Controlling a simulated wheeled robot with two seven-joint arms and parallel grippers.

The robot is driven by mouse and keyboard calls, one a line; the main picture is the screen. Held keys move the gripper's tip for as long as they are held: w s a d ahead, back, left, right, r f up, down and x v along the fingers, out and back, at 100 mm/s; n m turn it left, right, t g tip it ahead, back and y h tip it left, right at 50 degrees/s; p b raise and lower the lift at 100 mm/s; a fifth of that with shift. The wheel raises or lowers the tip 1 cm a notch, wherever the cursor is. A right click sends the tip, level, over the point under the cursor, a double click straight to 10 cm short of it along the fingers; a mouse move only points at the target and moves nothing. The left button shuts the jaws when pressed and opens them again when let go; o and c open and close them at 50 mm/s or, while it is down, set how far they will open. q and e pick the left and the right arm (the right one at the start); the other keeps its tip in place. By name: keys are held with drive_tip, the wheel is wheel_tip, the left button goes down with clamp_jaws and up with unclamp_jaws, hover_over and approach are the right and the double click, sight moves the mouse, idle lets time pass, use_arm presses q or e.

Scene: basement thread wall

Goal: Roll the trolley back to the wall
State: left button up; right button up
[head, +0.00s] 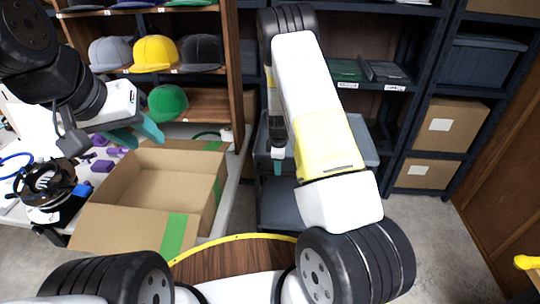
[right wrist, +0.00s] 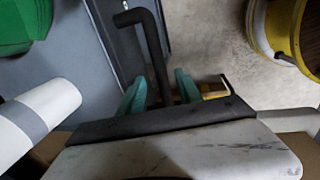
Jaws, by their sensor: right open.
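The grey trolley (head: 363,152) stands in front of the dark shelving, with its lower deck (head: 283,205) visible; my right arm covers much of its middle. My right gripper (head: 278,167) is at the trolley's left part. In the right wrist view its teal fingers (right wrist: 161,88) are apart, and the handle bar's end appears between them; contact cannot be told. My left gripper (head: 136,134) is open and empty above the open cardboard box.
The open cardboard box (head: 150,190) sits on a light table at left, beside purple items. Shelves with caps (head: 155,53) stand behind it. Dark shelves hold cardboard boxes (head: 447,124) at right. A round wooden top with yellow edge (head: 235,257) is close in front.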

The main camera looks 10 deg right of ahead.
drive_tip(key=shift+w+d+f, duration=0.1)
drive_tip(key=shift+w+f, duration=0.05)
drive_tip(key=shift+f, duration=0.75)
drive_tip(key=shift+w+f, duration=0.15)
drive_tip(key=shift+f, duration=0.7)
clamp_jaws()
